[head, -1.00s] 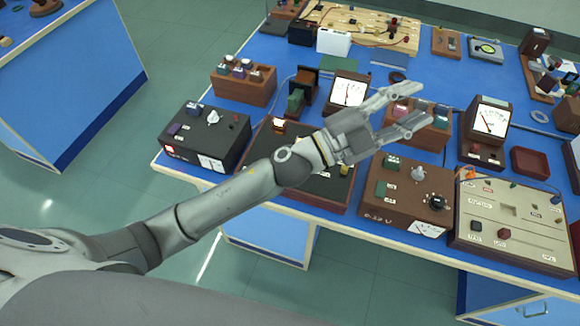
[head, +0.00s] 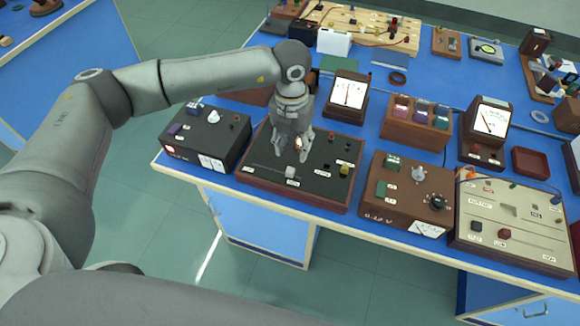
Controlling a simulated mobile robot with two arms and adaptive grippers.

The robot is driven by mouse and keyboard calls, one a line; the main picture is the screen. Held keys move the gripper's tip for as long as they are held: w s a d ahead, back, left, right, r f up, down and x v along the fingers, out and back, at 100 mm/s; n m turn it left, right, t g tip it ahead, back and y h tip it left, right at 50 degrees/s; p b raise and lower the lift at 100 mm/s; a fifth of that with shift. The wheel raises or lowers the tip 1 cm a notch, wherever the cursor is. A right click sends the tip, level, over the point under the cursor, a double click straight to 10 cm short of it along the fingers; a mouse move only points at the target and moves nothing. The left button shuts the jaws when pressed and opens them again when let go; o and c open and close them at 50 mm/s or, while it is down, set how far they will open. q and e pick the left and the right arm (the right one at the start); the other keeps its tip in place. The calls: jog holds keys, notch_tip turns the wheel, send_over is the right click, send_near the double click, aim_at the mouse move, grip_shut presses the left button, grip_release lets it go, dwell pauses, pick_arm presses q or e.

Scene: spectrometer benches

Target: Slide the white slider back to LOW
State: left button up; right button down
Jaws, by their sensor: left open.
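The white slider (head: 290,172) sits near the front of the black panel (head: 322,170), toward the right end of a thin slot. Small white labels lie near the slot's left end and just below the slider; I cannot read them. My left gripper (head: 291,154) points down over the panel, behind the slider and apart from it. Its fingers are spread, with a small glowing lamp (head: 298,143) showing between or behind them. My right gripper is not in view.
A black box (head: 228,140) with a knob stands left of the panel. A brown box (head: 400,200) with knobs stands to the right. A white-faced meter (head: 348,94) and a wooden block with coloured pieces (head: 413,133) stand behind. The panel's front border lies near the bench edge.

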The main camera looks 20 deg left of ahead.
aim_at(290, 170)
pick_arm(q)
jog(key=f+p, duration=0.1)
jog(key=f, duration=0.2)
jog(key=f+p, duration=0.1)
jog(key=f, duration=0.3)
jog(key=f+p, duration=0.1)
jog(key=f, duration=0.2)
jog(key=shift+w+a+f, duration=0.1)
jog(key=shift+a+f, duration=0.2)
jog(key=shift+a, duration=0.1)
grip_shut()
